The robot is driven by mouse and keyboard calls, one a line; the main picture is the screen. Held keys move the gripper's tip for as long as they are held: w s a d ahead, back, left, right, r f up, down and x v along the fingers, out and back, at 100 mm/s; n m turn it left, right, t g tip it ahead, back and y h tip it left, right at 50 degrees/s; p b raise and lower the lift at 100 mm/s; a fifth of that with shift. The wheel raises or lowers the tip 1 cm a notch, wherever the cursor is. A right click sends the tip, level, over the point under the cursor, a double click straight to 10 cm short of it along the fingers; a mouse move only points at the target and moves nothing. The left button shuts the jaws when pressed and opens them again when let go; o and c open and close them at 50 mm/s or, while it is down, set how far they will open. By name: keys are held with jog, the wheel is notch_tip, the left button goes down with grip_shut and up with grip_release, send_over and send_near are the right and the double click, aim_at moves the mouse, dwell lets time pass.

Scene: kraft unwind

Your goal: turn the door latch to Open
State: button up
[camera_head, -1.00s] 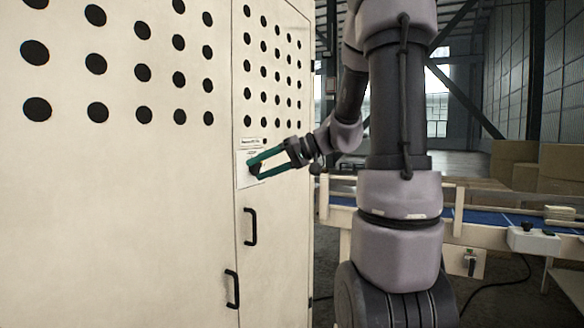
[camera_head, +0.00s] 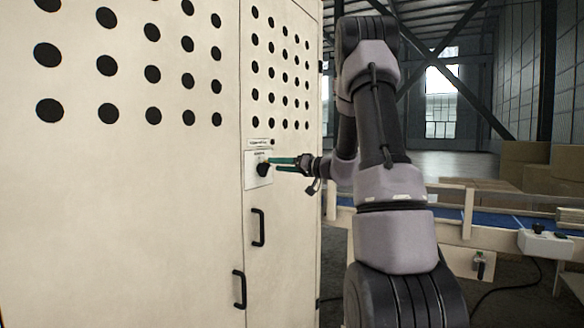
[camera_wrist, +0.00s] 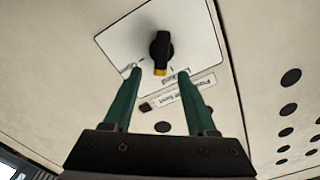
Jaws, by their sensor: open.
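The door latch is a black knob (camera_wrist: 161,48) with a yellow tip, set on a white label plate (camera_wrist: 130,38) on the cabinet door. In the wrist view the yellow tip points down the picture, toward the lettering nearest my gripper. In the head view the latch (camera_head: 263,169) shows small and dark on its plate. My gripper (camera_wrist: 157,78) is open, with two green fingers spread on either side of the space just short of the knob. It also shows in the head view (camera_head: 272,165), reaching in from the right. The knob is not clasped, and I cannot tell whether a fingertip touches the plate.
The tall cream cabinet (camera_head: 120,200) has rows of round holes and two black handles, an upper one (camera_head: 258,227) and a lower one (camera_head: 239,289), below the latch. A conveyor (camera_head: 500,222) and cardboard boxes (camera_head: 525,165) stand to the right.

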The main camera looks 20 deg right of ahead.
jog(key=shift+x, duration=1.45)
jog(key=shift+c, duration=0.3)
grip_shut()
jog(key=m, duration=0.4)
jog(key=shift+w+d+f+m, duration=0.1)
jog(key=shift+d+f+m, duration=0.1)
jog(key=shift+f+m, duration=0.1)
jog(key=shift+w+d+f+m, duration=0.1)
jog(key=shift+f+m, duration=0.05)
jog(key=shift+m, duration=1)
jog(key=shift+d+f+m, duration=0.1)
jog(key=shift+f+m, duration=0.1)
jog(key=shift+m, duration=0.95)
